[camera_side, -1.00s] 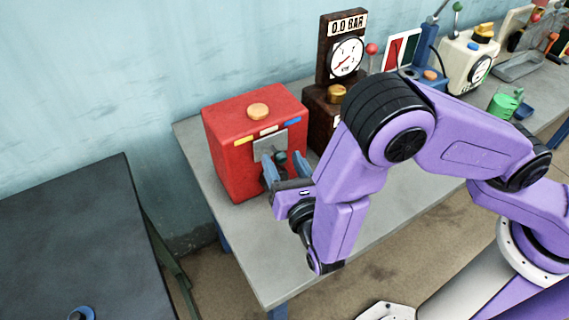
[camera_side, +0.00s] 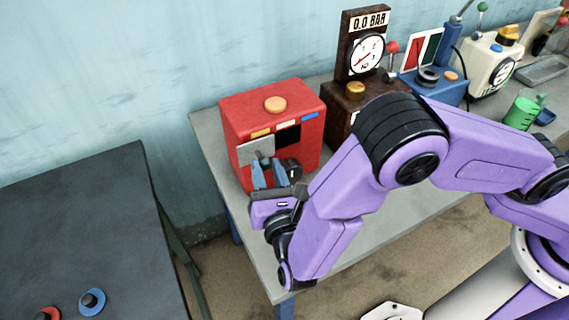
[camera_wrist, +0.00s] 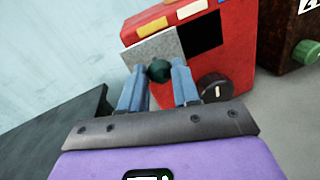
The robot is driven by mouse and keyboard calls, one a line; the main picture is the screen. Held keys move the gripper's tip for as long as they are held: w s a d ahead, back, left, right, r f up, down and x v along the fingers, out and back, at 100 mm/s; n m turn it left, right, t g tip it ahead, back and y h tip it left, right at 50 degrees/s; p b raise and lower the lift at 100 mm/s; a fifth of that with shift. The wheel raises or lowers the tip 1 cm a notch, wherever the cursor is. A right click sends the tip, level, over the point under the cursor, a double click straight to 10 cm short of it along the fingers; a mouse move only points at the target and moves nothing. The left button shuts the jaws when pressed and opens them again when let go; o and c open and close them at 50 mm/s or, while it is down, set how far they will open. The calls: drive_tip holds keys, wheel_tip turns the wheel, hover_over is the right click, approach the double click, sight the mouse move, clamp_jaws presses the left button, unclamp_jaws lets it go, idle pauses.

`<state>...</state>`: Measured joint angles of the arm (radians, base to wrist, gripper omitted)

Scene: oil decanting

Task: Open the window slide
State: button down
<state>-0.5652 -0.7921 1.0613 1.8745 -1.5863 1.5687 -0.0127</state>
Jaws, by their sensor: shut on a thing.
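The window slide is a grey plate (camera_side: 250,152) on the front of the red box (camera_side: 305,142). It sits to the left of a dark square opening (camera_side: 288,136), which is uncovered. In the wrist view the plate (camera_wrist: 152,48) carries a dark green round knob (camera_wrist: 159,70). My gripper (camera_side: 266,166) is shut on this knob, with one blue finger on each side of it. In the wrist view my gripper's fingertips (camera_wrist: 158,74) flank the knob. The plate reaches to the box's left front edge.
A black dial (camera_wrist: 215,87) sits on the box front, right of my fingers. An orange button (camera_side: 275,104) is on top. A brown gauge stand (camera_side: 345,112) stands to the right. A dark table (camera_side: 80,235) is at left, across a gap.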

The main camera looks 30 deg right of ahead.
drive_tip(key=shift+a, duration=0.3)
drive_tip(key=c, duration=0.8)
unclamp_jaws()
drive_tip(key=s+a, duration=0.1)
drive_tip(key=s, duration=0.4)
drive_tip(key=s+a, duration=0.1)
drive_tip(key=s, duration=0.5)
drive_tip(key=s+a, duration=0.1)
drive_tip(key=s, duration=0.5)
drive_tip(key=shift+s+a, duration=0.1)
drive_tip(key=shift+a, duration=0.05)
